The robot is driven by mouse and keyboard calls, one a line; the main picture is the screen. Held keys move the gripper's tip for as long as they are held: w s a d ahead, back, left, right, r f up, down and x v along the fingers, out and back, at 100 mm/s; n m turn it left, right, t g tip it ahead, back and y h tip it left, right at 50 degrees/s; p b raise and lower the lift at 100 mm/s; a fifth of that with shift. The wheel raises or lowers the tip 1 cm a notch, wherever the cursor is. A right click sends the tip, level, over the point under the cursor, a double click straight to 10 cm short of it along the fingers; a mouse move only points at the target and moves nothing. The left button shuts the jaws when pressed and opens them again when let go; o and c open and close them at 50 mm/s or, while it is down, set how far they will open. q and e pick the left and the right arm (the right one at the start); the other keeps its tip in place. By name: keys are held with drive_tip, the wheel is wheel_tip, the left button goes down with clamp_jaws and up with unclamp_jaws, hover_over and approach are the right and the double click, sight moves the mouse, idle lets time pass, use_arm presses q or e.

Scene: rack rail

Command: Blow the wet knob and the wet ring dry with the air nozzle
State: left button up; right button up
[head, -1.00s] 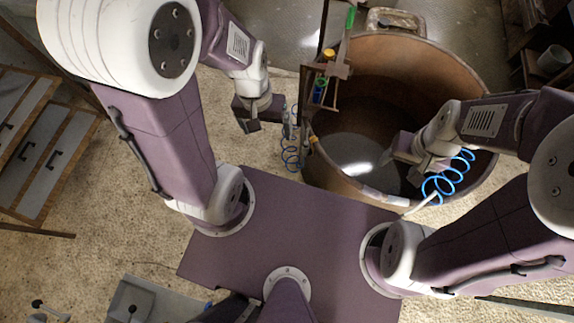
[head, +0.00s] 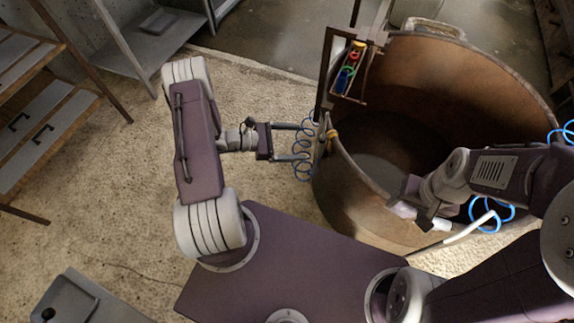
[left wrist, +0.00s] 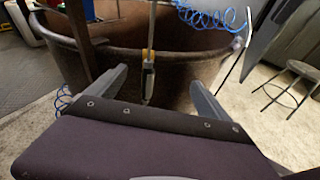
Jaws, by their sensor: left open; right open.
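The air nozzle (left wrist: 148,78) hangs upright with a yellow band in the left wrist view, between the spread fingers of my left gripper (left wrist: 158,80). In the head view my left gripper (head: 311,141) is open, pointing right at the hanging nozzle (head: 325,137) beside the vat rim. The fingers are not closed on it. A small rack (head: 334,92) above the rim holds a yellow-topped piece (head: 357,46) and red, green and blue pieces. I cannot tell which are the knob and the ring, or any wetness. My right gripper (head: 412,212) is open over the vat's near rim.
A large brown vat (head: 480,80) stands at the right. A blue coiled hose (head: 303,163) hangs beside its left rim. A white tube (head: 466,231) lies close to my right gripper. Shelves (head: 45,120) stand at the left. The floor (head: 120,190) between is clear.

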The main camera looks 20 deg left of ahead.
use_arm(q)
drive_tip(key=n+t+y+b, duration=0.1)
drive_tip(key=n+t, duration=0.1)
approach(320, 147)
drive_tip(key=a+f, duration=0.1)
drive_tip(key=a, duration=0.1)
drive_tip(key=shift+a+f, duration=0.1)
drive_tip(key=shift+f, duration=0.1)
use_arm(e)
wheel_tip(320, 147, down, 3)
drive_tip(key=shift+s+d+f, duration=0.1)
drive_tip(key=shift+d, duration=0.05)
use_arm(q)
drive_tip(key=b+x, duration=0.3)
drive_tip(key=x, duration=0.8)
drive_tip(key=shift+f, duration=0.2)
drive_tip(key=shift+w+d+b, duration=0.3)
drive_tip(key=shift+w+d, duration=0.1)
drive_tip(key=shift+d, duration=0.2)
use_arm(e)
wheel_tip(320, 147, down, 3)
drive_tip(key=shift+f, duration=0.2)
use_arm(q)
drive_tip(key=c, duration=1.9)
drive_tip(key=shift+o, duration=0.2)
